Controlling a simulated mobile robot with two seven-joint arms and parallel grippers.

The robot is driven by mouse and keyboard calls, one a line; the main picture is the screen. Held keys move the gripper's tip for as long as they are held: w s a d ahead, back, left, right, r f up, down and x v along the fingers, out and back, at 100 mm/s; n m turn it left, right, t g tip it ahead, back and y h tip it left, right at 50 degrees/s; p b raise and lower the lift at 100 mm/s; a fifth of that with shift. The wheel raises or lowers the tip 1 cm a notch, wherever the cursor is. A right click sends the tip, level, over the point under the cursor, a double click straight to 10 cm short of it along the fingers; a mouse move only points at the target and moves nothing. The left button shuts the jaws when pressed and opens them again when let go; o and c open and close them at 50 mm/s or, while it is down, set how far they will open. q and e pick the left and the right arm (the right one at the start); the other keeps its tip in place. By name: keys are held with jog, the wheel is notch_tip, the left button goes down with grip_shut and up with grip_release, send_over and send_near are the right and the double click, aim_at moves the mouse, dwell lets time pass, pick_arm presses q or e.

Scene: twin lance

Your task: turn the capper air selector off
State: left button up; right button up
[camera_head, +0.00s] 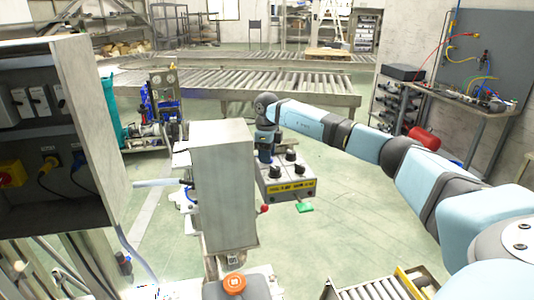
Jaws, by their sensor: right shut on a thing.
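A small grey selector box (287,185) with a yellow label strip stands beyond the grey cabinet in the middle of the head view. Black knobs sit on its top, among them a front left knob (274,172), a front right knob (299,169) and a back right knob (291,155). The label is too small to read, so I cannot tell which is the capper air selector. My right gripper (265,157) reaches down at the box's back left corner. It is shut on a knob there, which its fingers mostly hide. My left gripper is out of view.
A tall grey cabinet (224,190) stands close left of the box. An open electrical cabinet (95,120) fills the left side. A green tag (304,208) shows below the box. An orange button (235,284) is at the bottom. Roller conveyors (240,82) lie behind.

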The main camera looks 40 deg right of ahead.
dwell(0.3)
jog(key=o, duration=0.6)
jog(key=shift+o, duration=0.2)
